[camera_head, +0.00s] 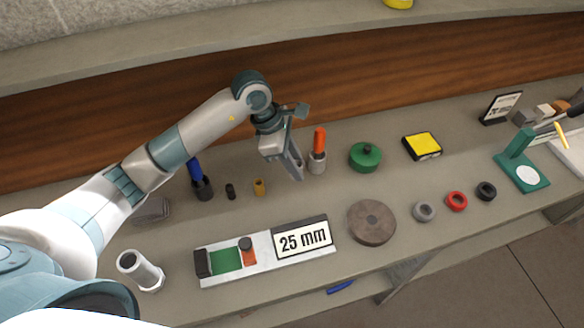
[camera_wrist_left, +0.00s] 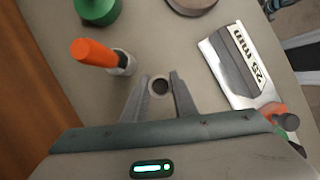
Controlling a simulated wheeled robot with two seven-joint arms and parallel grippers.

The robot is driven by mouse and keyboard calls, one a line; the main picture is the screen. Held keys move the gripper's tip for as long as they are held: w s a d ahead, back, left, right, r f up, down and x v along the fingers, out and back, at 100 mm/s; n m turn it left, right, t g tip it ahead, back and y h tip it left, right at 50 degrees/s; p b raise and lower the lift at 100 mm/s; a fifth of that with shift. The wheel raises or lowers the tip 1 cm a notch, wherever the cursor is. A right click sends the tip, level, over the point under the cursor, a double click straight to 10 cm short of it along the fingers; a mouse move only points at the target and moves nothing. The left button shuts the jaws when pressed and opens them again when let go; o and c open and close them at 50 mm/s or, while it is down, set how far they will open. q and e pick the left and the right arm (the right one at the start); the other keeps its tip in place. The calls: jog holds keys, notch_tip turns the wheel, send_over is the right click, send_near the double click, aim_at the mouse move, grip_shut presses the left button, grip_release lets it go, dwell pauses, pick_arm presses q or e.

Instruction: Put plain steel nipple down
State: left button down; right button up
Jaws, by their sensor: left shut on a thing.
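My left gripper (camera_head: 297,172) hangs over the bench, just left of the orange-handled tool. In the left wrist view, its two fingers (camera_wrist_left: 160,92) are shut on a small round grey piece with a dark hole, which looks like the plain steel nipple (camera_wrist_left: 160,86), seen end-on. In the head view the fingers hide the nipple. I cannot tell whether it touches the bench top. My right gripper is not in view.
The orange-handled tool (camera_head: 319,142) stands in a grey cup close by. A 25 mm sign (camera_head: 302,239) and slide gauge (camera_head: 262,262) lie in front. A brown disc (camera_head: 371,222), green round pot (camera_head: 365,156) and brass fitting (camera_head: 259,187) are near.

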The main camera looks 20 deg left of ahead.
pick_arm(q)
jog(key=shift+w+a+f, duration=0.3)
jog(key=shift+a+f, duration=0.05)
jog(key=shift+a, duration=0.3)
jog(key=shift+f, duration=0.1)
jog(key=shift+f+p, duration=0.4)
jog(key=shift+p, duration=0.1)
notch_tip(320, 180, down, 2)
jog(key=shift+f+p, duration=0.1)
jog(key=shift+p, duration=0.55)
jog(key=shift+f, duration=0.5)
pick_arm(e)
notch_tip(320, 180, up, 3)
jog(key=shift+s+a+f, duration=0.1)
